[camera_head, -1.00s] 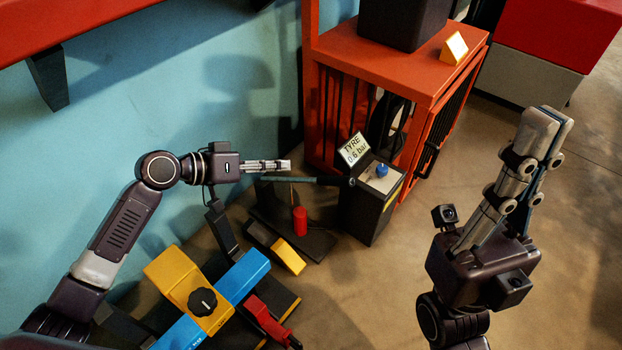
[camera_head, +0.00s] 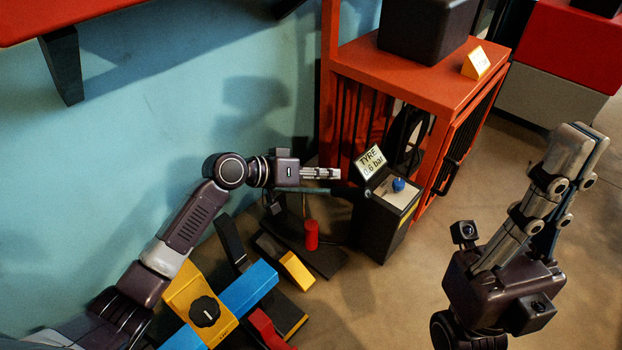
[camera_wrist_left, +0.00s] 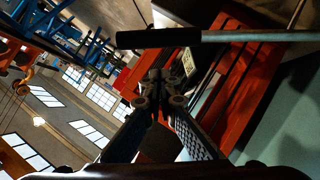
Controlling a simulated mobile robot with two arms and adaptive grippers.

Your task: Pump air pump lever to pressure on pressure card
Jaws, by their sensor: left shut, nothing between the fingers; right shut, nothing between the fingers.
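A card (camera_head: 371,162) reading "TYRE" and what looks like 0.6 bar stands at the back of a black box (camera_head: 380,228) with a blue knob (camera_head: 398,184). The pump's dark lever (camera_head: 320,191) runs roughly level, left of the box. My left gripper (camera_head: 339,174) is shut and empty; its fingers lie just above the lever in the head view, and I cannot tell if they touch. In the left wrist view the lever's bar and black grip (camera_wrist_left: 158,38) cross in front of the fingertips (camera_wrist_left: 157,75). My right gripper (camera_head: 592,135) is shut and empty, far right.
An orange cabinet (camera_head: 405,72) stands behind the box, with a yellow card stand (camera_head: 476,64) on top. A red cylinder (camera_head: 311,236), a yellow block (camera_head: 297,271) and a blue-and-yellow device with a black knob (camera_head: 205,311) lie in front. Floor at the right is open.

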